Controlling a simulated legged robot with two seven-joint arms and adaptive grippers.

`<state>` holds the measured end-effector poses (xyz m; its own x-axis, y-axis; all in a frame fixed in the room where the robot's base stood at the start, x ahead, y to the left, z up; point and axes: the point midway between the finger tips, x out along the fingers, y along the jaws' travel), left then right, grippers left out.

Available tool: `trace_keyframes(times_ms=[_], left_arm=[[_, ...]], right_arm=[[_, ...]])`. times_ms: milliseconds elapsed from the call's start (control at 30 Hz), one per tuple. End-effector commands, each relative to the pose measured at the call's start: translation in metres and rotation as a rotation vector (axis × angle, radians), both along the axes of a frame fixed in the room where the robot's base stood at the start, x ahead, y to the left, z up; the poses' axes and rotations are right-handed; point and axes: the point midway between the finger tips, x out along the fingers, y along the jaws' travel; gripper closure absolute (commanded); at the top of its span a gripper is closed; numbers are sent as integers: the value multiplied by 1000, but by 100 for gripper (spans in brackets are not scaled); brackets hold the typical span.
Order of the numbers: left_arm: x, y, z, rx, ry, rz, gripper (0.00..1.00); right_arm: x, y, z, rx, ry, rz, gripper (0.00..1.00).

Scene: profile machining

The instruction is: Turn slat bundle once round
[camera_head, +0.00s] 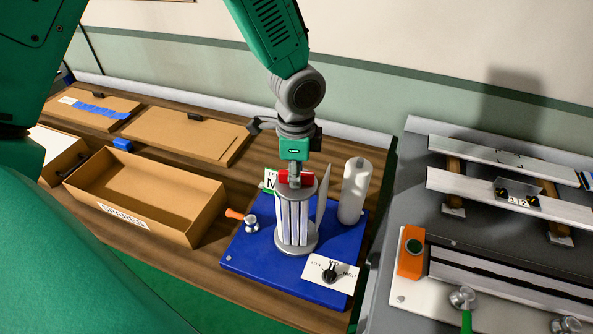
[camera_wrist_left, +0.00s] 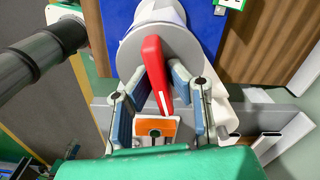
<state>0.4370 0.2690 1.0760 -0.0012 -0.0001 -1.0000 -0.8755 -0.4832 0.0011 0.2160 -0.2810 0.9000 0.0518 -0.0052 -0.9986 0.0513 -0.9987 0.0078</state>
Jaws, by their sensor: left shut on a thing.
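The slat bundle (camera_head: 293,222) stands upright as a ring of pale slats between two round grey plates on a blue base (camera_head: 250,258). A red handle (camera_head: 283,177) sits on its top plate. My left gripper (camera_head: 296,178) comes down from above and is shut on this handle. In the left wrist view the red handle (camera_wrist_left: 153,65) runs between the two padded fingers, over the grey top plate (camera_wrist_left: 187,43). The fingertips partly hide the handle in the head view. My right gripper is not in view.
The blue base also carries a white cylinder (camera_head: 355,190), an orange-handled clamp (camera_head: 237,214) and a dial panel (camera_head: 331,273). An open cardboard box (camera_head: 145,194) stands on the left. A grey machine bed with metal profiles (camera_head: 490,192) is on the right.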

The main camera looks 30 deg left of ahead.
Motion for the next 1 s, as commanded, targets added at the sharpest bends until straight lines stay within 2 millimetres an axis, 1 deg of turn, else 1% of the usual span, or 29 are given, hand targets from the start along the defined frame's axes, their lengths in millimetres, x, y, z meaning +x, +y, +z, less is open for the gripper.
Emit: trace_keyframes(times_ms=[600,800,1000], left_arm=[[1,-1,0,-3,-5,-572,100],[1,-1,0,-3,-5,-715,100],[1,-1,0,-2,-5,-815,100]], right_arm=[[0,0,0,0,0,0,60],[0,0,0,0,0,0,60],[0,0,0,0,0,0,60]])
